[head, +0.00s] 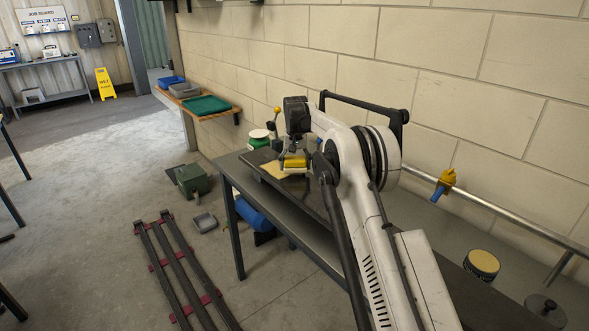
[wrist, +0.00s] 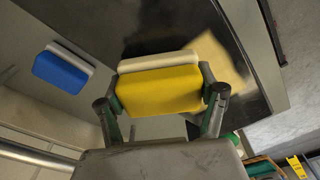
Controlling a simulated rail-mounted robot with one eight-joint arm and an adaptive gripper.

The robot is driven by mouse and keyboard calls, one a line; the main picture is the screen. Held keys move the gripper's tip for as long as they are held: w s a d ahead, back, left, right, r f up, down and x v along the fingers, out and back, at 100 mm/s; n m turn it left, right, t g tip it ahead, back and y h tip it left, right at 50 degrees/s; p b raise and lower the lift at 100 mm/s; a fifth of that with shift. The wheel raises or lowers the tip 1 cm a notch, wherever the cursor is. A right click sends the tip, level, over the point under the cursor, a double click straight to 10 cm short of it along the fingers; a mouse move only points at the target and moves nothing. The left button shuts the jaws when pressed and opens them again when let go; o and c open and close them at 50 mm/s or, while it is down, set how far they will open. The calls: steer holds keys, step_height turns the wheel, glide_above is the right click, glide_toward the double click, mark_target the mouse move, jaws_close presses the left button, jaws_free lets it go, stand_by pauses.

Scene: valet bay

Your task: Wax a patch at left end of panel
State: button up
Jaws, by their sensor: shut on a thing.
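My gripper (head: 296,160) is shut on a yellow block applicator with a cream pad; the applicator (wrist: 160,90) sits between both fingers in the wrist view. The dark glossy panel (wrist: 165,25) lies on the bench, with my gripper over its far end in the head view. A tan wax-coloured patch (head: 271,170) shows on that end, beside the applicator, and also in the wrist view (wrist: 222,75). I cannot tell whether the pad touches the panel. My arm hides part of the panel in the head view. An open tin with yellowish content (head: 482,264) stands at the near right.
A blue block with a pale pad (wrist: 62,66) lies beside the panel. A yellow-and-blue tool (head: 444,184) is at the wall rail (head: 490,215).

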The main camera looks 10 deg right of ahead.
mark_target(294, 158)
steer(key=shift+w+a+r+p, duration=0.15)
steer(key=shift+r+p, duration=0.15)
steer(key=shift+r, duration=0.65)
steer(key=shift+r+p, duration=0.9)
steer(key=shift+r, duration=1.35)
